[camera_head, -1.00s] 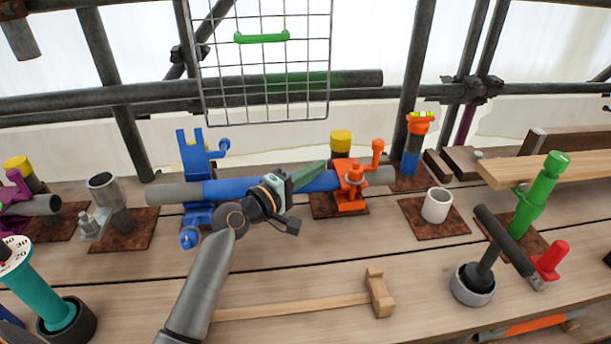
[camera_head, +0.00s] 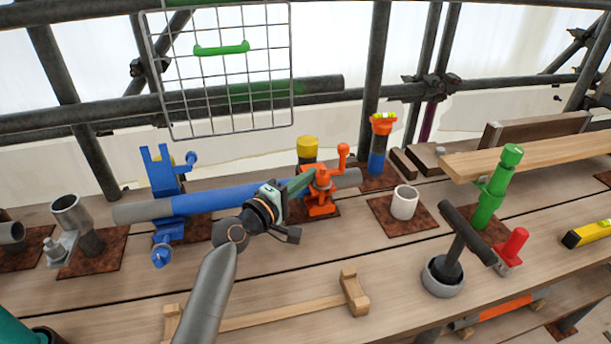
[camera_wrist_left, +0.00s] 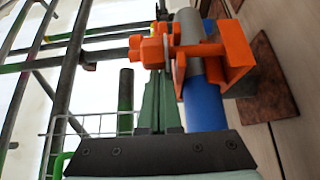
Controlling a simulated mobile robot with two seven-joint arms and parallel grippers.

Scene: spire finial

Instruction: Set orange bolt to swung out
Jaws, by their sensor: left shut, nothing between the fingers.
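The orange clamp (camera_head: 321,203) sits around the right part of a grey and blue horizontal tube (camera_head: 225,197). Its orange bolt (camera_head: 342,158) rises at the clamp's right side in the head view. In the left wrist view, orange bolt and nut parts (camera_wrist_left: 150,49) lie just past my fingertips, beside the clamp body (camera_wrist_left: 237,60). My left gripper (camera_head: 308,178) has its green fingers shut and empty, with the tips close against the clamp's left side. The fingers also show in the wrist view (camera_wrist_left: 161,78). I cannot tell whether they touch the bolt. My right gripper is not in view.
A blue clamp (camera_head: 166,180) holds the tube's left part. A yellow-capped post (camera_head: 307,148) stands behind the orange clamp. A white cup (camera_head: 404,203) and an orange-topped post (camera_head: 381,130) stand to the right. A wire grid (camera_head: 230,70) hangs behind.

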